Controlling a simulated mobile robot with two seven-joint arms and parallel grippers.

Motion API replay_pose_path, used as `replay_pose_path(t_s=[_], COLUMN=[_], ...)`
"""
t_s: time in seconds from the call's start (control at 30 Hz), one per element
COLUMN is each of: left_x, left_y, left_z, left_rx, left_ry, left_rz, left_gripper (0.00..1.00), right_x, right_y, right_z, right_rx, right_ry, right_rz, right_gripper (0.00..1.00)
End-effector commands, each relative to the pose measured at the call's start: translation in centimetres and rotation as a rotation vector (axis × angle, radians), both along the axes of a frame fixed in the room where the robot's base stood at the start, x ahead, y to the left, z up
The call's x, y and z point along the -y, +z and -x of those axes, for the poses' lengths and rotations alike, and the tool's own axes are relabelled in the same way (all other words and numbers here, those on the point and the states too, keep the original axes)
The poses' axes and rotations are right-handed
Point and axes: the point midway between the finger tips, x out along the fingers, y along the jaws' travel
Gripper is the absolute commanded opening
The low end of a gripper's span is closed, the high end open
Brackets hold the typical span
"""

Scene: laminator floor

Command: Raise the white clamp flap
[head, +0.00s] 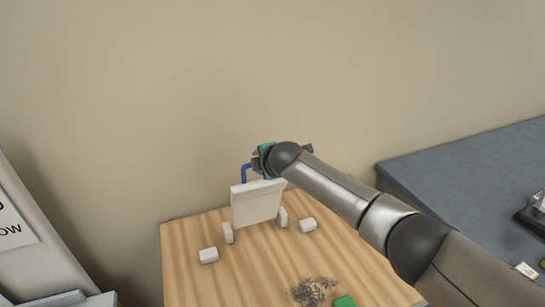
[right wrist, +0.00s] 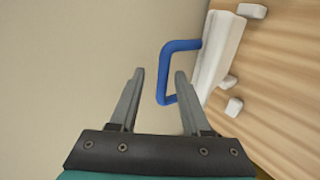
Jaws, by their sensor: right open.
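The white clamp flap (head: 257,206) stands nearly upright at the far part of the wooden table in the head view; it also shows in the right wrist view (right wrist: 219,60). A blue loop handle (head: 245,172) sticks out from its back side. My right gripper (head: 257,160) is open just above and behind the flap. In the right wrist view, the handle's outer bar (right wrist: 164,70) appears between the two fingers (right wrist: 158,76), with the right finger overlapping the loop. No clear contact shows. My left gripper is not in view.
White blocks (head: 208,256) (head: 307,225) sit on the wooden table (head: 190,285) on either side of the flap. Dark shreds (head: 312,291) and a green block (head: 344,301) lie nearer. The beige wall stands behind; a grey surface (head: 470,165) is at right.

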Motion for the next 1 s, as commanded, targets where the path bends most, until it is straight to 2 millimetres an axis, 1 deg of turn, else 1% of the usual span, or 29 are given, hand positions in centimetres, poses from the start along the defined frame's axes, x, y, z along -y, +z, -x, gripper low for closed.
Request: replay_pose_path(t_s=[0.03, 0.3, 0.67, 1.0], left_x=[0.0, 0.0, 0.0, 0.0], left_y=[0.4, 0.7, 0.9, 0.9], left_z=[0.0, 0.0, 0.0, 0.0], left_rx=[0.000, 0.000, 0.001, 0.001], left_ry=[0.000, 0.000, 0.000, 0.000], left_rz=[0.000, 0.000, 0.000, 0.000], left_gripper=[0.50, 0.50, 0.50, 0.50], right_x=[0.2, 0.9, 1.9, 3.0], right_y=[0.4, 1.7, 3.9, 6.3], right_z=[0.4, 2.2, 5.2, 8.3], right_rx=[0.001, 0.002, 0.003, 0.005], right_ry=[0.001, -0.001, 0.001, 0.001], right_rz=[0.000, 0.000, -0.002, 0.000], right_gripper=[0.47, 0.47, 0.47, 0.47])
